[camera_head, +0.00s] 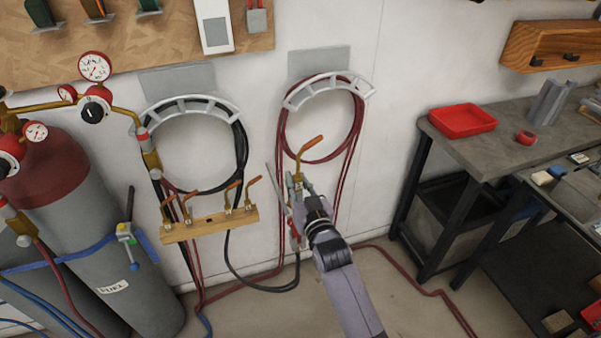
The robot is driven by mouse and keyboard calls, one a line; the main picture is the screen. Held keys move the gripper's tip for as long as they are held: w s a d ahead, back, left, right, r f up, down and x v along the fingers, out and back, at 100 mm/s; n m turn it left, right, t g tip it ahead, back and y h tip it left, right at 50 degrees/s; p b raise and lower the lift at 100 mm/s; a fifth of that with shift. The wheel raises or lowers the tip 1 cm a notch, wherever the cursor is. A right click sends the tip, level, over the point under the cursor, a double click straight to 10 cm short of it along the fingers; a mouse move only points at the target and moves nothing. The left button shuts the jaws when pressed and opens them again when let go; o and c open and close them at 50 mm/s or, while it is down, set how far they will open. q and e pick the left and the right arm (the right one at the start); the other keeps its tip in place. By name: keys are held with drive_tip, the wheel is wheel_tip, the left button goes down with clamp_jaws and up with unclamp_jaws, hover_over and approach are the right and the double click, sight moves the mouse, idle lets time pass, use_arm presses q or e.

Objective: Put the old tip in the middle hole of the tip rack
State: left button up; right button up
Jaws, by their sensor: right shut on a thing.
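The tip rack (180,234) is a light wooden bar low on the wall, left of centre. Several copper-coloured tips stand in it, in a group at each end. Between the groups its middle hole (209,219) shows as a small dark spot with no tip in it. My right gripper (298,184) is right of the rack, apart from it. It is shut on the old tip (311,146), whose bent copper end points up and to the right. The fingers and the tip's lower part are hard to make out. My left gripper is out of view.
Coiled black hose (241,150) and red hose (282,130) hang on wall brackets above. Gas cylinders (100,240) with regulators stand at the left. A workbench (480,145) with a red tray (463,121) is at the right. Hoses trail below the rack and across the floor.

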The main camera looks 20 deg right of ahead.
clamp_jaws()
